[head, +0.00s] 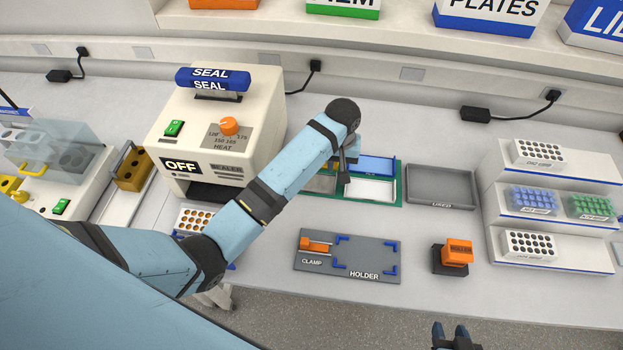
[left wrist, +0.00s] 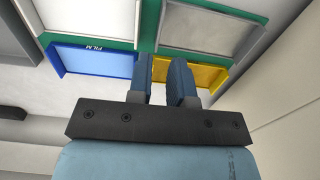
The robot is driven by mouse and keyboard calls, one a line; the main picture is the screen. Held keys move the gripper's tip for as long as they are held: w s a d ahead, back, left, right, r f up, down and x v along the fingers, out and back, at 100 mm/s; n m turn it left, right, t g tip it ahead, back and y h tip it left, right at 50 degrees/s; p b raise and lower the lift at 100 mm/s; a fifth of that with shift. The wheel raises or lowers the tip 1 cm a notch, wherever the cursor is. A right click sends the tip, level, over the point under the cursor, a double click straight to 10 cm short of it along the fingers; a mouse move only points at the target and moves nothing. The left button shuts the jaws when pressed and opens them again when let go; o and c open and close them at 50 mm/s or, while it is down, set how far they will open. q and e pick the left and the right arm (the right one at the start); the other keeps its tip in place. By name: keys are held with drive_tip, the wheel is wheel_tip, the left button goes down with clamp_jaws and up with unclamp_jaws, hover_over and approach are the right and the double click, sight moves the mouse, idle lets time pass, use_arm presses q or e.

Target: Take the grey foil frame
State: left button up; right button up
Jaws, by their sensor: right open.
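The grey frame (left wrist: 210,25) lies in a green rack at the upper right of the left wrist view. It also shows in the head view (head: 322,183), partly hidden by my left arm. My left gripper (head: 344,180) is over the rack, pointing down. In the left wrist view its two fingers (left wrist: 160,80) stand apart with nothing between them, near the boundary of the blue and yellow compartments. My right gripper (head: 456,338) is open and empty at the bottom edge of the head view.
The green rack (head: 398,195) also holds a white frame (head: 370,190), a blue FILM frame (head: 378,166) and a yellow one (left wrist: 205,73). Around it are the sealer (head: 222,125), a grey USED tray (head: 440,187), the HOLDER plate (head: 365,258) and an orange-topped roller (head: 457,252).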

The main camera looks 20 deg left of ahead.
sight(336, 180)
use_arm(q)
drive_tip(key=shift+w+f+p, duration=0.1)
drive_tip(key=shift+f+p, duration=0.5)
drive_tip(key=shift+f, duration=2.8)
drive_tip(key=shift+d, duration=0.1)
clamp_jaws()
